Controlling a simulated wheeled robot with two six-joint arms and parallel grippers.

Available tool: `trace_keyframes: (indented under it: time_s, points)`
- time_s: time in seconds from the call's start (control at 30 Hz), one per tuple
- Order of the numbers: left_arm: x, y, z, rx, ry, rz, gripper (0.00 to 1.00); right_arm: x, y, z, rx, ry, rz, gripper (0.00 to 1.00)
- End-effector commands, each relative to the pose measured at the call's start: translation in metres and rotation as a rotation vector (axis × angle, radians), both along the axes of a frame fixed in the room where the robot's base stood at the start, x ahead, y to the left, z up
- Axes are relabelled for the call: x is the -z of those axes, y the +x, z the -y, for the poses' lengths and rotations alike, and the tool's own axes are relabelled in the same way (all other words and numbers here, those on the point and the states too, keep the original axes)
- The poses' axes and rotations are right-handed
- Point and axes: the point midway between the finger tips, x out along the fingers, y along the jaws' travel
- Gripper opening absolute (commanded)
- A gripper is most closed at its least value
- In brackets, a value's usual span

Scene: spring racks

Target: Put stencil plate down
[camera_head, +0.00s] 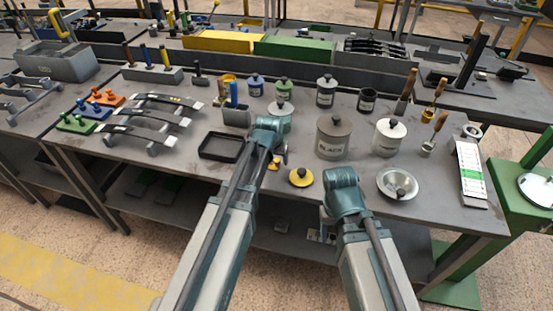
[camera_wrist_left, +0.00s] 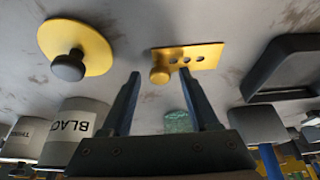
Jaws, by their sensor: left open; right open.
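The stencil plate (camera_wrist_left: 205,55) is a small yellow rectangle with a row of holes and a round yellow knob. In the left wrist view it appears to lie flat on the grey table. A bit of it shows in the head view (camera_head: 282,160), mostly hidden by my left arm. My left gripper (camera_wrist_left: 158,73) is open, its two fingertips apart on either side of the knob's position, with nothing held. In the head view its fingers are largely hidden behind the wrist. My right gripper (camera_head: 322,234) is open and empty, low in front of the table's front edge.
A yellow disc with a dark knob (camera_head: 301,177) lies right of the plate. A black tray (camera_head: 222,146) lies to its left. The BLACK canister (camera_head: 333,138) and other lidded pots (camera_head: 388,137) stand behind and right.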

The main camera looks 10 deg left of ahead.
Motion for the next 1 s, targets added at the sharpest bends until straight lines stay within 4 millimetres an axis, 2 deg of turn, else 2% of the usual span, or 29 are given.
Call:
trace_keyframes:
  time_s: [0.17,0.37,0.57,1.0]
  points:
    - [-0.002,0.000,0.000,0.000,0.000,0.000,0.61,-0.002,0.000,0.000,0.000,0.000,0.000,0.60]
    - [-0.013,-0.004,0.000,0.000,0.000,0.000,0.61,-0.013,0.000,0.000,0.000,0.000,0.000,0.60]
    - [-0.037,-0.013,0.000,0.000,0.000,0.000,0.61,-0.037,0.000,0.000,0.000,0.000,0.000,0.60]
    - [-0.103,-0.040,-0.001,0.000,0.000,0.000,0.61,-0.103,0.000,0.000,0.000,0.000,0.000,0.60]
